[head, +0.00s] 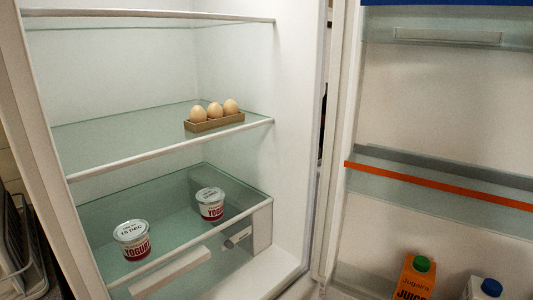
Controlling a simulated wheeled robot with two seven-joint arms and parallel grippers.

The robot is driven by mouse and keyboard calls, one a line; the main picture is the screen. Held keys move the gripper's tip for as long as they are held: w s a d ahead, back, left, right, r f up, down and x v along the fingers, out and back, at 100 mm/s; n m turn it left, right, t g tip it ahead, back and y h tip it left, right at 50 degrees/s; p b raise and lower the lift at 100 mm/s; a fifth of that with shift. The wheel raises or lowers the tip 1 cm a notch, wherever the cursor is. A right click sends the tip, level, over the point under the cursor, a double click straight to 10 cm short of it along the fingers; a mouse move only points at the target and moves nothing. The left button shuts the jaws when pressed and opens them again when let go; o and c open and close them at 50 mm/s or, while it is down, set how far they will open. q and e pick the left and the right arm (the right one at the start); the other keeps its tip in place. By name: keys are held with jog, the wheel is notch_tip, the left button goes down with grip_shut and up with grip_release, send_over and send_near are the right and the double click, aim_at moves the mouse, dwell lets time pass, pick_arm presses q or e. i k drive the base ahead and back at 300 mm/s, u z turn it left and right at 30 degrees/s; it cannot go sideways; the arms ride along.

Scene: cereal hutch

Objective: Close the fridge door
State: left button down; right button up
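The fridge door (440,120) stands open on the right side of the head view, with its inner side and shelves facing me. The fridge body (240,60) is open on the left, with its white interior and glass shelves showing. A gap shows between the body and the door beside the hinge side. The door's outer edge and handle are outside the frame. Neither of my grippers is in view.
An egg tray (216,124) with three eggs sits on the middle shelf. Two yogurt cups (133,242) (210,205) stand lower down. An orange juice carton (415,279) and a blue-capped carton (484,289) stand in the door's bottom shelf. A rack (22,245) is at far left.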

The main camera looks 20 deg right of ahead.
aim_at(470, 105)
jog(key=k, duration=1.65)
jog(key=z, duration=2.4)
jog(key=i, duration=4.3)
jog(key=u, duration=3.95)
jog(key=i, duration=0.55)
jog(key=u, duration=0.15)
jog(key=k, duration=0.35)
jog(key=u, duration=0.05)
